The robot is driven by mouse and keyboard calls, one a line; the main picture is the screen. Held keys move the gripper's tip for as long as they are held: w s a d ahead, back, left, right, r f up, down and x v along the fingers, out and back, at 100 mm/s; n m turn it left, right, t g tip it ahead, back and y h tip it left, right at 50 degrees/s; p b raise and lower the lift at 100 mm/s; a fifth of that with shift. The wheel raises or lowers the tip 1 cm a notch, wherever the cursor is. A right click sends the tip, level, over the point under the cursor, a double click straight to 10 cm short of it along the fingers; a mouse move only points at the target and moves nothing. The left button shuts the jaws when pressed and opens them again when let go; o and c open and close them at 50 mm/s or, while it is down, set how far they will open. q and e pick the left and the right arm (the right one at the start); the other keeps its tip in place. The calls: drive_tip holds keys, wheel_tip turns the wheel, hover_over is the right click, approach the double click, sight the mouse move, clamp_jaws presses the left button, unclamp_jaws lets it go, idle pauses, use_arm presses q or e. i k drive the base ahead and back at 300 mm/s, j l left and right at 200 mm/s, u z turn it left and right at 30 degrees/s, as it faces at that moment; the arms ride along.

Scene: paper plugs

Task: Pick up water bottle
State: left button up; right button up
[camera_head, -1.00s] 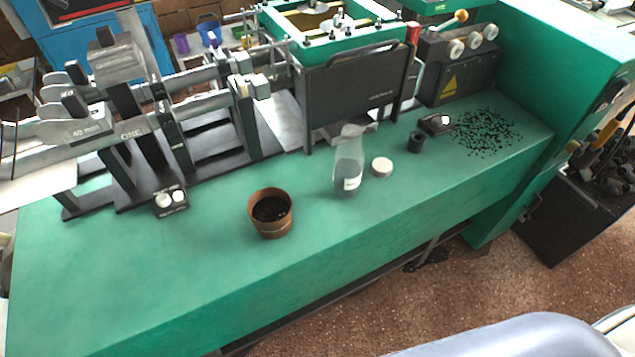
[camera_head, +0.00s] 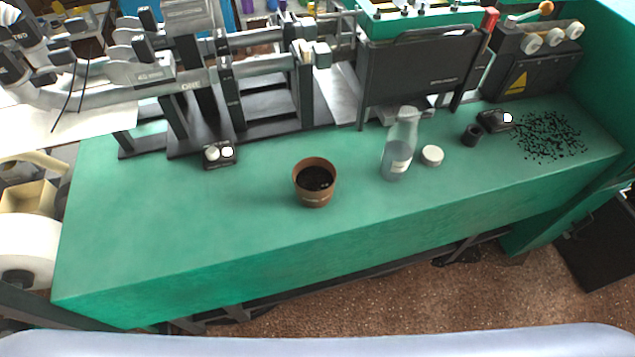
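A clear bottle (camera_head: 399,150) with a white label stands upright on the green bench top (camera_head: 200,225), right of the middle. Its lower part looks grey-blue and its upper part is pale. A round white cap or lid (camera_head: 432,155) lies just to its right, apart from it. Neither of my grippers shows in the head view, and nothing is touching the bottle.
A brown pot (camera_head: 315,184) with dark contents stands left of the bottle. Black machinery (camera_head: 415,75) rises close behind it. A small black cylinder (camera_head: 472,135) and scattered black bits (camera_head: 550,137) lie to the right. The bench's front left is clear.

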sight(402, 138)
drive_tip(key=k+j, duration=0.1)
drive_tip(key=j, duration=0.3)
drive_tip(key=k+j+z, duration=0.1)
drive_tip(key=j, duration=0.3)
drive_tip(key=k+j+z, duration=0.1)
drive_tip(key=j, duration=0.3)
drive_tip(key=k+j, duration=0.2)
drive_tip(key=j, duration=0.15)
drive_tip(key=i+l, duration=0.15)
drive_tip(key=i, duration=0.3)
